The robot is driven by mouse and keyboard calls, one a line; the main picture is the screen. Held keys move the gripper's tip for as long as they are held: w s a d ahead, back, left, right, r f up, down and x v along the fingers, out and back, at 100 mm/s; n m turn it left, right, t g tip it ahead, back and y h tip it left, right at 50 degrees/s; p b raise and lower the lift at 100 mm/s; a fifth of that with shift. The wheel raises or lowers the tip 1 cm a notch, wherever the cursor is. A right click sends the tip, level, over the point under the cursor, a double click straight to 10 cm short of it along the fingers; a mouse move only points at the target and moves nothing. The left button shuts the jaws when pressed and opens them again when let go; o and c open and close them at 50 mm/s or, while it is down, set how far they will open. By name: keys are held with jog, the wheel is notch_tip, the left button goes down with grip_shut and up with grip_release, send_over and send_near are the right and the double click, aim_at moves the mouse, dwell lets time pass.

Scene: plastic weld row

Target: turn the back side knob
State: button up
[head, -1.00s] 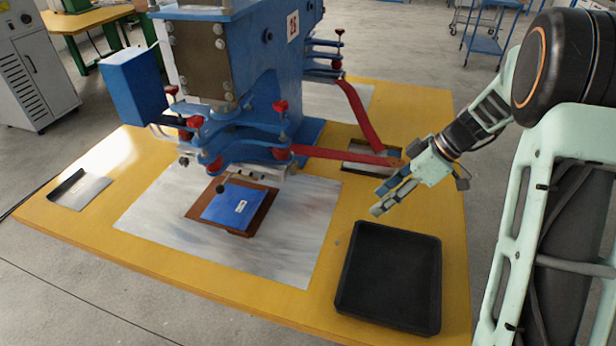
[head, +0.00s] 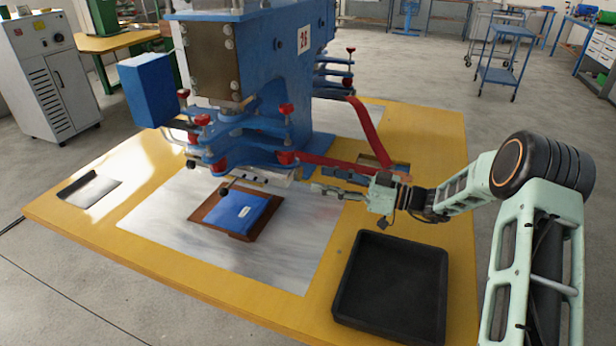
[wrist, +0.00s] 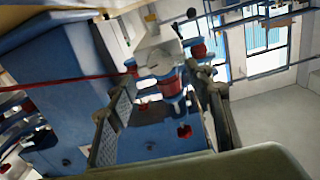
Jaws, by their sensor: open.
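The blue weld machine (head: 285,75) stands on a yellow table and carries several red knobs. One red knob (head: 286,157) is on its lower right front, with another red knob (head: 287,109) above it. At the machine's back side are an upper red-topped knob (head: 350,50) and a red knob (head: 347,82) below it. I cannot tell which is meant. My gripper (head: 323,183) is open and empty, just right of the lower front knob, pointing left. In the wrist view, a red cylindrical knob (wrist: 168,86) shows between the fingers (wrist: 161,94), apparently beyond them; I see no contact.
A black tray (head: 393,285) lies below my arm on the yellow table (head: 290,312). A blue pad (head: 240,212) lies on a brown plate in front. A blue cart (head: 505,62) stands behind on the floor.

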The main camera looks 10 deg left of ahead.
aim_at(300, 175)
jog(key=a, duration=0.5)
jog(key=shift+w, duration=0.4)
jog(key=c, duration=1.1)
jog(key=shift+c, duration=0.2)
